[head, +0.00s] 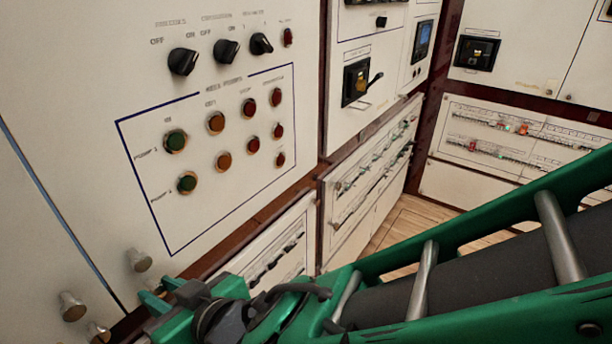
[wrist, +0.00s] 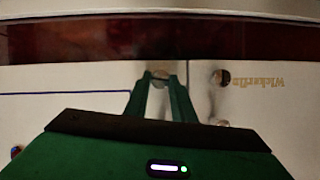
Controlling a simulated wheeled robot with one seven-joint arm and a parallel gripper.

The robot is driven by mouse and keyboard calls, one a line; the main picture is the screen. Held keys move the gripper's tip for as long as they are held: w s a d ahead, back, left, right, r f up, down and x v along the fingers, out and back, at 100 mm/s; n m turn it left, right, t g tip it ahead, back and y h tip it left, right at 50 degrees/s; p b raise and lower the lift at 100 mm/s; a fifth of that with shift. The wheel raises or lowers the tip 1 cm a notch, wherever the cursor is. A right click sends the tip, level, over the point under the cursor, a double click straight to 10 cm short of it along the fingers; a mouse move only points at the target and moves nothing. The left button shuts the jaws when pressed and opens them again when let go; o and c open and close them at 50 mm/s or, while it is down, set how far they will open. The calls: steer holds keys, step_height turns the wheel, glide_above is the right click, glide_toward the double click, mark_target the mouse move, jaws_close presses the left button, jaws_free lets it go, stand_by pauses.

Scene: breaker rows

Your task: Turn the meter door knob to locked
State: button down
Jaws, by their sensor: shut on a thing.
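My gripper (head: 152,300) is low at the left in the head view, against the white panel. In the wrist view my gripper (wrist: 160,78) has its two green fingers closed on the sides of a round metallic knob (wrist: 160,83). Only part of this knob shows between the fingers, and I cannot tell which way it is turned. In the head view the gripper hides it. I see no locked mark.
Similar knobs stand close by: one just above the gripper (head: 139,259), and two across the seam at left, an upper (head: 72,306) and a lower one (head: 98,332). Black switches (head: 226,51) and coloured buttons (head: 175,140) are higher up. Other cabinets stand at right.

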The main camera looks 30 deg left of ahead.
steer(key=w+m+g, duration=0.1)
steer(key=m, duration=0.1)
steer(key=shift+w+f+m, duration=0.1)
steer(key=shift+m, duration=0.2)
steer(key=m+g, duration=0.1)
steer(key=m+g+y, duration=0.1)
steer(key=m, duration=0.1)
steer(key=shift+w+d+f, duration=0.1)
steer(key=shift+w+f, duration=0.05)
steer(key=shift+f, duration=0.05)
steer(key=shift+f+m+g+y, duration=0.15)
steer(key=shift+m+g+y, duration=0.5)
steer(key=shift+m, duration=0.95)
steer(key=shift+f+m+g+y, duration=0.15)
steer(key=shift+m+g+y, duration=0.45)
steer(key=shift+m, duration=1)
steer(key=shift+m+y, duration=0.25)
steer(key=shift+m, duration=0.05)
steer(key=c, duration=1.5)
jaws_free()
steer(key=v, duration=1)
steer(key=shift+d, duration=0.4)
